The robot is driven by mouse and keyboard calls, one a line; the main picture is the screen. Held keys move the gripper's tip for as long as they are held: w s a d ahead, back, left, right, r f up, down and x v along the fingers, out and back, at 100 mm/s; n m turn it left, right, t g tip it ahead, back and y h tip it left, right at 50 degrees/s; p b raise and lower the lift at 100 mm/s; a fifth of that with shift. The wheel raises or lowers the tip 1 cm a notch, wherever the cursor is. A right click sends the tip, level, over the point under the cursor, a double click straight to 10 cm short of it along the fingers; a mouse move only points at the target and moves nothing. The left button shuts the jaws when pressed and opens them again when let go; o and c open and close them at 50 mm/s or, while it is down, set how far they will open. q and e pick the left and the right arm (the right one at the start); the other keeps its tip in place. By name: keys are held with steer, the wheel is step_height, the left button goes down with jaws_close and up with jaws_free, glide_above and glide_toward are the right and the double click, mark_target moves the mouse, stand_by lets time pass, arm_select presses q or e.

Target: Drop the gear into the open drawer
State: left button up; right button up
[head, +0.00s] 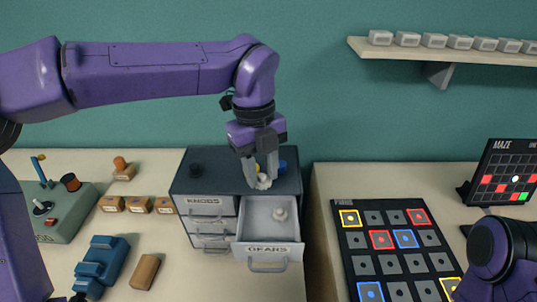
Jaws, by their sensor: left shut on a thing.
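My left gripper (261,178) points down over the drawer cabinet and is shut on a small pale gear (264,183). The fingers partly hide the gear, and its teeth are too small to make out. The open drawer (268,250) is labelled GEARS and is pulled out towards me, just below and in front of the gripper. My right gripper is out of view; only part of that arm shows at the lower right.
The cabinet (183,183) has a shut KNOBS drawer (204,206) and dark and blue round items on top. Several wooden blocks (138,205), a blue vise-like tool (101,262) and a green control box (70,222) stand left. A dark tile board (385,285) lies right.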

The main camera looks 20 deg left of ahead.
arm_select(q)
steer(key=f+b, duration=0.1)
steer(key=s+f+b, duration=0.1)
steer(key=f, duration=0.1)
steer(key=f+b, duration=0.1)
steer(key=f, duration=0.1)
steer(key=shift+s+f+b, duration=0.1)
steer(key=shift+s+b, duration=0.3)
steer(key=shift+w, duration=0.3)
steer(key=o, duration=1.1)
steer(key=shift+s+r, duration=0.25)
steer(key=shift+s, duration=0.35)
steer(key=shift+w, duration=0.1)
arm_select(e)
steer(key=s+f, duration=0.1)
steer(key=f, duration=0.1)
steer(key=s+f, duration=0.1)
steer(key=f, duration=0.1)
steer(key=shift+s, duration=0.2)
arm_select(q)
steer(key=shift+f, duration=0.1)
